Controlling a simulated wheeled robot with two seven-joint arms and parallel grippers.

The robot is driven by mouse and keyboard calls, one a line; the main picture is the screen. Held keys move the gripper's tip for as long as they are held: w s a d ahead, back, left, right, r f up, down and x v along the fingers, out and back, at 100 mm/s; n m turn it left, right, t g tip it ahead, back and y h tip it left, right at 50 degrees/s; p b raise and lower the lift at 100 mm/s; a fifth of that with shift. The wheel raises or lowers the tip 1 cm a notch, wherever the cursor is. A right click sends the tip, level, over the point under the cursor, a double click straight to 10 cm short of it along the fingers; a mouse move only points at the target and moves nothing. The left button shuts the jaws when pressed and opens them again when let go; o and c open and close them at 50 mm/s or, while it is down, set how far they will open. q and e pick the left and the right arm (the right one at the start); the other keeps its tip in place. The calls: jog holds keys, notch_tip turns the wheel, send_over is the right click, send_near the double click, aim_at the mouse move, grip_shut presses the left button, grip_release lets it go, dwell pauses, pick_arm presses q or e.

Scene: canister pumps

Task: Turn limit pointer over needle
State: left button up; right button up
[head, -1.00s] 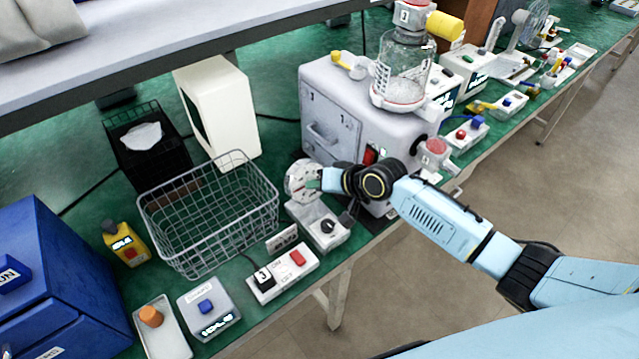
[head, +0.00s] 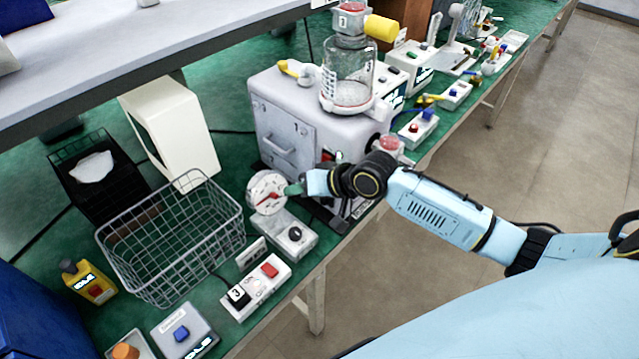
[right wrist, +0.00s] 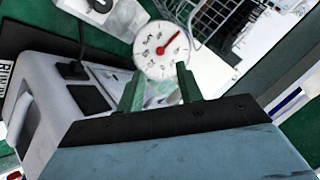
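A round white gauge (head: 267,193) stands upright on a grey base with a black knob. The right wrist view shows its dial (right wrist: 152,56) face-on, with dark marks and one red hand (right wrist: 170,42) pointing to the upper right. I cannot make out a separate limit pointer and needle. My right gripper (head: 292,188) is at the right side of the dial, in front of its face. In the right wrist view its two green fingers (right wrist: 159,80) are apart with nothing between them, near the dial's lower edge. I cannot tell whether they touch it. My left gripper is not in view.
A wire basket (head: 143,256) stands left of the gauge. A grey pump housing (head: 285,138) with a glass canister (head: 347,76) is behind and right. A switch box (head: 257,284) with a red switch lies in front, near the table edge. A shelf (head: 150,42) overhangs the back.

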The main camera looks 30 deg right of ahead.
jog(key=v, duration=0.6)
dwell(0.3)
